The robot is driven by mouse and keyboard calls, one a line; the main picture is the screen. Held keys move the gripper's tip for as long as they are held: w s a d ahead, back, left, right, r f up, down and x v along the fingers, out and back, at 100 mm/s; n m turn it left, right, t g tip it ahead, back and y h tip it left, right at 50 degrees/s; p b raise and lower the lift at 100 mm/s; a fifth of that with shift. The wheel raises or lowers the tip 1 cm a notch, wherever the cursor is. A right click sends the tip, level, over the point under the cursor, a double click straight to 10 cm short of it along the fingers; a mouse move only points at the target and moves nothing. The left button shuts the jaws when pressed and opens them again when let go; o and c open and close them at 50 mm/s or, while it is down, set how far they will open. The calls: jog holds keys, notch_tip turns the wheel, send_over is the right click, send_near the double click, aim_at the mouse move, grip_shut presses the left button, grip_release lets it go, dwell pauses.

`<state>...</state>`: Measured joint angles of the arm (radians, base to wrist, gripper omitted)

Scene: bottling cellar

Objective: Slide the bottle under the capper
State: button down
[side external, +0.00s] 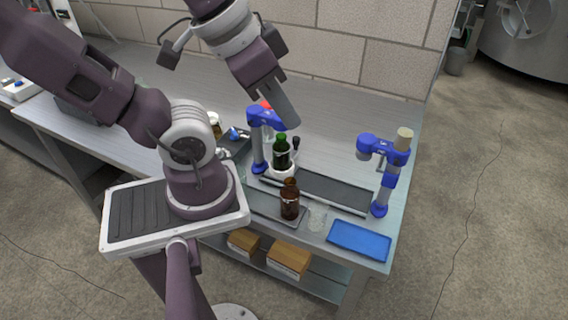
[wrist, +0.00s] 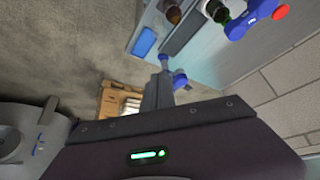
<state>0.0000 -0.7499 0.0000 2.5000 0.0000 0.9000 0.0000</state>
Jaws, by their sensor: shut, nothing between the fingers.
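A green bottle (side external: 281,152) stands upright on a white round base at the left end of a dark track (side external: 335,190). It also shows at the top of the wrist view (wrist: 214,10). A blue stand with a red top (side external: 257,138) rises beside it. Another blue stand (side external: 384,178) with a beige cylinder stands at the track's right end. I cannot tell which stand is the capper. A brown bottle (side external: 289,203) stands on a small tray in front of the track. My gripper (side external: 291,120) is shut and empty, above and behind the green bottle in the side view.
A blue tray (side external: 359,241) lies at the table's front right corner. A clear glass (side external: 317,219) stands beside the brown bottle. A block wall (side external: 330,40) runs behind the table. The tabletop behind the track is clear.

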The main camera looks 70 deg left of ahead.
jog(key=c, duration=2.1)
grip_release()
jog(key=o, duration=0.4)
jog(key=shift+w+a+r, duration=0.1)
jog(key=shift+w+a, duration=0.05)
jog(key=shift+w, duration=0.15)
jog(key=o, duration=0.4)
jog(key=w+a, duration=0.1)
jog(key=w+a+g, duration=0.1)
jog(key=w, duration=0.1)
jog(key=w+a+g, duration=0.1)
jog(key=w, duration=0.1)
jog(key=shift+w+a+y, duration=0.15)
jog(key=shift+y, duration=0.25)
jog(key=shift+o, duration=0.2)
jog(key=g, duration=0.8)
send_over(297, 138)
jog(key=w, duration=0.4)
notch_tip(297, 138, down, 18)
jog(key=shift+h, duration=0.4)
jog(key=x, duration=0.9)
jog(key=shift+s+a, duration=0.1)
grip_shut()
